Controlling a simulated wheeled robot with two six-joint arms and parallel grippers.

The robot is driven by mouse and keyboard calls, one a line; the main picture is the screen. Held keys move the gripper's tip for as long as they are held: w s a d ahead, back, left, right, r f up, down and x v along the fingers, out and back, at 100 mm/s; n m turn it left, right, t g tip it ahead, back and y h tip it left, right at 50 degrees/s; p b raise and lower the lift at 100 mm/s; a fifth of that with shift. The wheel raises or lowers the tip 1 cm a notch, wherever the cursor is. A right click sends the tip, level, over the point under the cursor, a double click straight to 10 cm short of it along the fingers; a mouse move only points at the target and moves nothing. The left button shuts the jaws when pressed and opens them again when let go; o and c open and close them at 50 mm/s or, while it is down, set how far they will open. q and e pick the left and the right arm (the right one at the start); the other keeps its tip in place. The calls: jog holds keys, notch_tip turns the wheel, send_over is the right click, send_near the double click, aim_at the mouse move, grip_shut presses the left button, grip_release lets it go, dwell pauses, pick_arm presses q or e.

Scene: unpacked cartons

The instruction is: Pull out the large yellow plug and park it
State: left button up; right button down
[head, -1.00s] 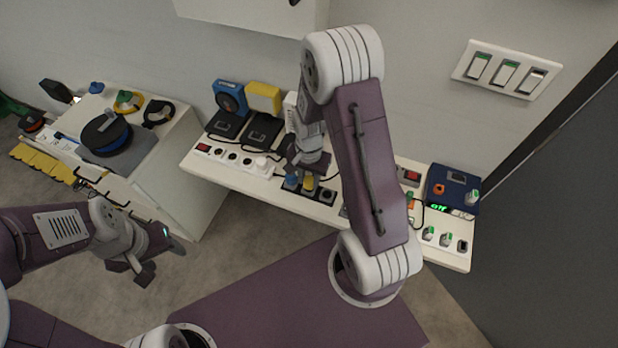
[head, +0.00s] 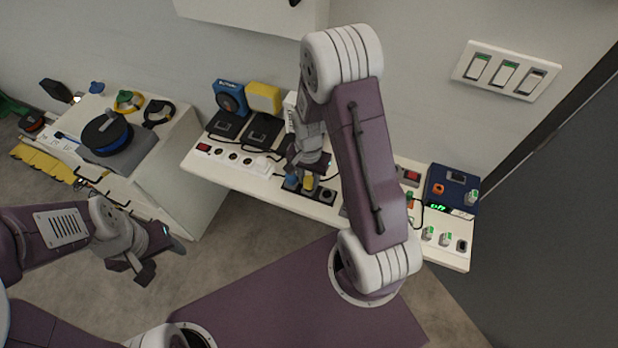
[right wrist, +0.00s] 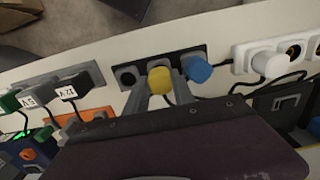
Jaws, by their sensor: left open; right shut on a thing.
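The yellow plug (right wrist: 160,80) stands at the middle of a dark socket strip (right wrist: 128,76) in the right wrist view. In the head view the yellow plug (head: 308,183) shows just below my right gripper (head: 306,176). My right gripper (right wrist: 162,92) is shut on the yellow plug, with one finger on each side. I cannot tell whether its pins are fully in the socket. A blue plug (right wrist: 196,69) sits in the same strip, beside the yellow one. My left gripper (head: 162,260) is open and empty, over the floor at the left.
The socket strips lie on a narrow white shelf (head: 232,177). A white strip (right wrist: 240,58) with a white plug is beside the dark one. A side cabinet (head: 180,150) holds a cable reel (head: 106,134).

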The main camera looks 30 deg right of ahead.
aim_at(309, 179)
jog(key=shift+f, duration=0.2)
jog(key=shift+f, duration=0.25)
jog(key=shift+f, duration=0.25)
dwell(1.0)
jog(key=c, duration=1)
grip_release()
jog(key=shift+r, duration=0.15)
notch_tip(309, 179, up, 9)
jog(key=shift+f, duration=0.1)
